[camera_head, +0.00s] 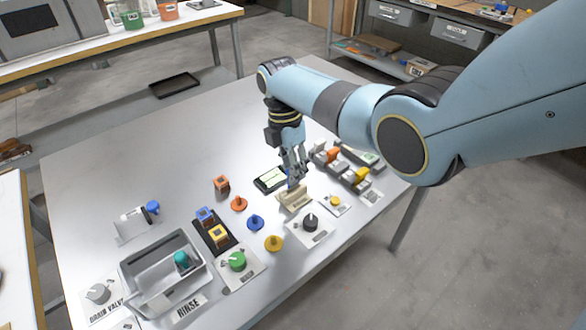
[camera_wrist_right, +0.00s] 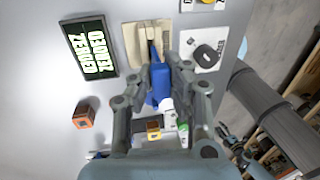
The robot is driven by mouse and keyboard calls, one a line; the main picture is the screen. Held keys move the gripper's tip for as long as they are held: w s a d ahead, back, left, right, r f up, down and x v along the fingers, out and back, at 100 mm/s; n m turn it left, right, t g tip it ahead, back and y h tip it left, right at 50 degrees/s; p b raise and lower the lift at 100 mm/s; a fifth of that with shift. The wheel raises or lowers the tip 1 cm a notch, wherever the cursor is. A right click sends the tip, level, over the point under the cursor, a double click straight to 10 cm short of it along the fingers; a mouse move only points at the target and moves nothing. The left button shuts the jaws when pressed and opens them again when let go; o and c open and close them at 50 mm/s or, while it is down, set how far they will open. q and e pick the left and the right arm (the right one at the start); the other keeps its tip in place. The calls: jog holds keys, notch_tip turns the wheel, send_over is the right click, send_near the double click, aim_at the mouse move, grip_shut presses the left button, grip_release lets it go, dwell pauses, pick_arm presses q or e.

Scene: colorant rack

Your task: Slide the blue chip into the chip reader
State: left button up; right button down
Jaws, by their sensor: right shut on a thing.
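My right gripper (camera_head: 293,172) points down at the beige chip reader (camera_head: 293,200) on the table. It is shut on the blue chip (camera_wrist_right: 160,86), which shows between its fingers in the right wrist view. The chip's far end lines up with the dark slot in the reader (camera_wrist_right: 133,46). I cannot tell whether it is inside the slot or just above it. In the head view the fingers mostly hide the chip. My left gripper is not in view.
A dark display (camera_head: 271,179) with light text lies beside the reader. A black dial on a white plate (camera_head: 310,225) is close in front. Coloured blocks on a rack (camera_head: 341,168) stand to the right. Orange, blue and yellow pegs (camera_head: 256,223) and a grey tray (camera_head: 166,272) are nearer left.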

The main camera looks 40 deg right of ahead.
jog(key=shift+p, duration=0.45)
dwell(0.6)
jog(key=shift+f+b, duration=1.45)
jog(key=shift+f, duration=0.35)
jog(key=c, duration=1.3)
grip_release()
jog(key=r, duration=0.4)
jog(key=w+r, duration=0.1)
jog(key=r, duration=0.3)
jog(key=w+r, duration=0.1)
jog(key=r, duration=0.3)
jog(key=shift+w+a, duration=0.1)
jog(key=shift+f, duration=0.1)
